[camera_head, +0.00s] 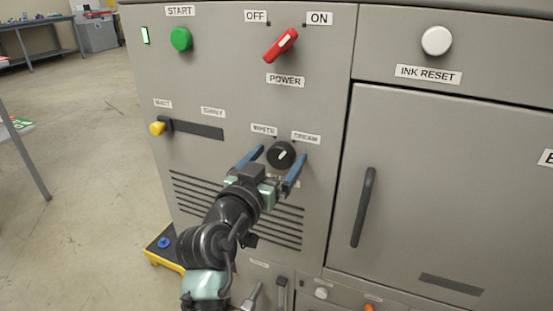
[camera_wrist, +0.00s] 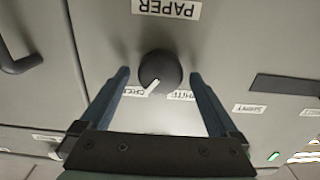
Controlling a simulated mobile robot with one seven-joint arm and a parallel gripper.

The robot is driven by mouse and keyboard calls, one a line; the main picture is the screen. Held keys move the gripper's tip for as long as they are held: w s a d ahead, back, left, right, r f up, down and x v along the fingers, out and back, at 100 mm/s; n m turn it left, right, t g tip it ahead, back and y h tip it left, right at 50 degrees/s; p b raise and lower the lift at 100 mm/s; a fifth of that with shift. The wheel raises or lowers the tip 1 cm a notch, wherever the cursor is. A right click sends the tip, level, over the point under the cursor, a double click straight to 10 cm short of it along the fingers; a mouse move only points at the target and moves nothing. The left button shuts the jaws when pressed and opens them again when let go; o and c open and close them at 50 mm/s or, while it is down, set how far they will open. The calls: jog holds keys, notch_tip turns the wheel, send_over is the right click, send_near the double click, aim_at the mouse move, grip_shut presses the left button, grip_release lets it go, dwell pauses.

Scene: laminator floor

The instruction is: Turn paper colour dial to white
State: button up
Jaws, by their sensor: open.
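The paper colour dial (camera_head: 281,155) is a round black knob on the grey machine front. Its white pointer mark aims up and right, toward the CREAM label (camera_head: 306,137); the WHITE label (camera_head: 264,130) is at its upper left. In the wrist view, which is upside down, the dial (camera_wrist: 160,70) has its mark toward CREAM at lower left. My gripper (camera_head: 280,154) is open, with its blue fingers on either side of the dial. In the wrist view, gaps show between the dial and both fingers (camera_wrist: 160,75).
A red POWER switch (camera_head: 281,45) is above the dial and a green START button (camera_head: 181,39) at upper left. A yellow-ended lever (camera_head: 158,128) in a slot is to the left. A door with a dark handle (camera_head: 363,207) is to the right.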

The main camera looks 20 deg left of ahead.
jog(key=c, duration=1.4)
jog(key=shift+o, duration=0.2)
jog(key=shift+n+p, duration=0.3)
jog(key=shift+p, duration=0.05)
jog(key=n+p, duration=0.2)
jog(key=shift+a+r+n, duration=0.1)
jog(key=shift+r+n, duration=0.05)
jog(key=shift+n, duration=0.25)
jog(key=n+p, duration=0.2)
jog(key=n, duration=0.1)
jog(key=shift+n+p, duration=0.4)
jog(key=n+p, duration=0.1)
jog(key=n, duration=0.1)
jog(key=n+p, duration=0.1)
jog(key=n, duration=0.1)
jog(key=shift+a+f, duration=0.1)
jog(key=shift+f, duration=0.1)
jog(key=shift+a+f+n+p, duration=0.15)
jog(key=shift+n+p, duration=0.75)
jog(key=shift+n, duration=0.5)
